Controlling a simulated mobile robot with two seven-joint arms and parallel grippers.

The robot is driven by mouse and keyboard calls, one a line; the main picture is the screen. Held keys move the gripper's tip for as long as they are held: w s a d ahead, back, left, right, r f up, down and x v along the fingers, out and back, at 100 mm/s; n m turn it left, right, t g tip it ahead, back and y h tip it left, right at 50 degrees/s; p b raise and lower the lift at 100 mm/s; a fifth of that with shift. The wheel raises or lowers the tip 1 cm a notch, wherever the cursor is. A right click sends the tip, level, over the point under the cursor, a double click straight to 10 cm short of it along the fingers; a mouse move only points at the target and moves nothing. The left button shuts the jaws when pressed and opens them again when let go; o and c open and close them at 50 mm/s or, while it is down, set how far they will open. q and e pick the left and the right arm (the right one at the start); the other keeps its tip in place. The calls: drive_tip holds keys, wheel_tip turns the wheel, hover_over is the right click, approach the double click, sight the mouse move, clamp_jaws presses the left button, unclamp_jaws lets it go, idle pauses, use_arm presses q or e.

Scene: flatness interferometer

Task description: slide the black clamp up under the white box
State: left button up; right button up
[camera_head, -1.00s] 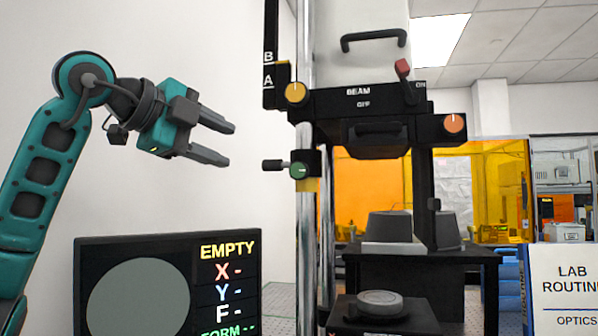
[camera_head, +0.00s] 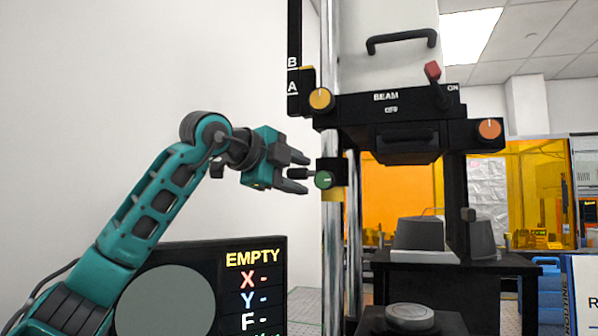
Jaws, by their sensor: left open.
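The black clamp (camera_head: 339,169) sits on the chrome column, with a green knob on its front and a short black handle pointing left. The white box (camera_head: 388,62) with a black carrying handle is above it, on a black head marked BEAM; a gap of bare column shows between clamp and head. My left gripper (camera_head: 301,173) comes in from the left, level with the clamp. It is open, with one finger above and one below the clamp's handle in the picture; I cannot tell whether they touch it. My right gripper is out of view.
A yellow knob (camera_head: 320,99) and a scale marked A and B (camera_head: 294,70) are above the clamp. An orange knob (camera_head: 489,129) is at right. A black screen (camera_head: 258,300) reading EMPTY stands below my left arm. A round grey disc (camera_head: 410,314) lies on the stage.

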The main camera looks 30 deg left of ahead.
use_arm(q)
drive_tip(key=shift+w+d+f, duration=0.1)
drive_tip(key=shift+w, duration=0.3)
drive_tip(key=shift+c, duration=0.3)
clamp_jaws()
